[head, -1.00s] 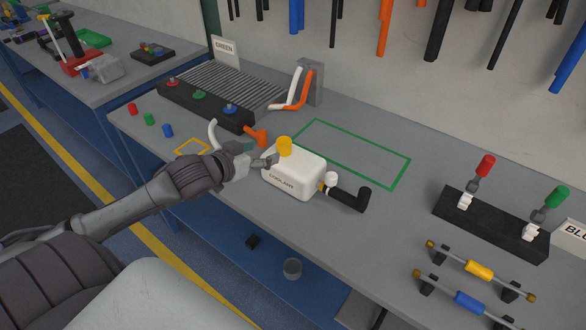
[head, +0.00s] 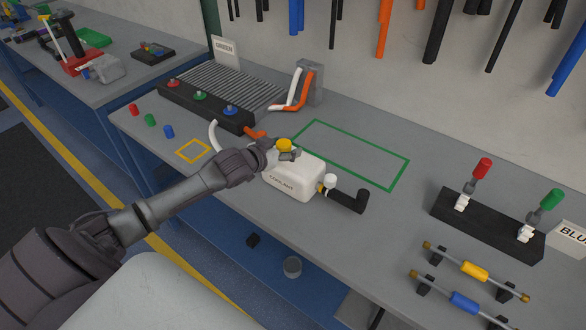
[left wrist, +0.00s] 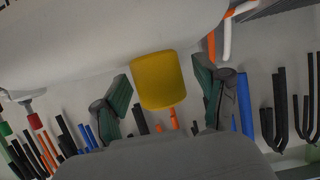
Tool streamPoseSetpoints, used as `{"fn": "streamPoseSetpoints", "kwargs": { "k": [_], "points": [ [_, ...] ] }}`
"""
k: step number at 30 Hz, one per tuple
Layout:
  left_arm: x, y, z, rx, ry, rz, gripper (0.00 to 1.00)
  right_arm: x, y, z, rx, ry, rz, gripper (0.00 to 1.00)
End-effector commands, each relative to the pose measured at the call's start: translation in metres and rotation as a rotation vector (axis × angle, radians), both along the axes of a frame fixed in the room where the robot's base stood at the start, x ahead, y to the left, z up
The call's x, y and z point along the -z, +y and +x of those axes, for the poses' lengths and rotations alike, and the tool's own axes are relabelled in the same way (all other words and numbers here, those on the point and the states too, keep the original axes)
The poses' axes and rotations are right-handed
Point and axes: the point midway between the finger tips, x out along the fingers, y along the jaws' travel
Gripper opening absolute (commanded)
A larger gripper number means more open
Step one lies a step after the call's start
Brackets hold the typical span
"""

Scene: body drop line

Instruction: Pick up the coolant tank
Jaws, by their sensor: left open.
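The coolant tank (head: 306,182) is a white box labelled COOLANT on the grey bench. It has a yellow cap (head: 284,145) on top, and a white knob and black elbow pipe (head: 350,199) at its right end. My left gripper (head: 287,153) is at the top of the tank by the yellow cap. In the left wrist view, its two green-padded fingers (left wrist: 162,84) stand open on either side of the yellow cap (left wrist: 159,81), with gaps visible. The white tank body (left wrist: 90,45) fills the top of that view. My right gripper is not in view.
A green outlined rectangle (head: 405,172) lies empty behind the tank. A black block with coloured knobs and a ribbed panel (head: 228,83) stands behind left, near orange and white hoses (head: 296,92). A black lever block (head: 487,226) and rods with yellow and blue sleeves are at right.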

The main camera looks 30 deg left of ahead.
Motion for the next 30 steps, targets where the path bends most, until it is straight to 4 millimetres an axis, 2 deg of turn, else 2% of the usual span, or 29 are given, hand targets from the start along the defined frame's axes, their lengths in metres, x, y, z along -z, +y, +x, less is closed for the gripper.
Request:
{"fn": "streamPoseSetpoints", "kwargs": {
  "k": [5,6,18,19,30],
  "points": [
    [0.0004,-0.0001,0.0002,0.0,0.0,0.0,0.73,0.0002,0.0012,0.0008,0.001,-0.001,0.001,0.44],
    [0.0004,-0.0001,0.0,0.0,0.0,0.0,0.69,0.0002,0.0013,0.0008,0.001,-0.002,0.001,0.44],
    [0.0004,0.0,-0.0002,0.0,0.0,0.0,0.03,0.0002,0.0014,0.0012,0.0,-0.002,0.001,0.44],
    [0.0005,0.0,-0.0002,0.0,0.0,0.0,0.0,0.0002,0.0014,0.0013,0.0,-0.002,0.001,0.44],
    [-0.0019,0.0,0.0005,0.001,-0.004,-0.001,0.0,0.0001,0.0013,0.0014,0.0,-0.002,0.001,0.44]
  ]
}}
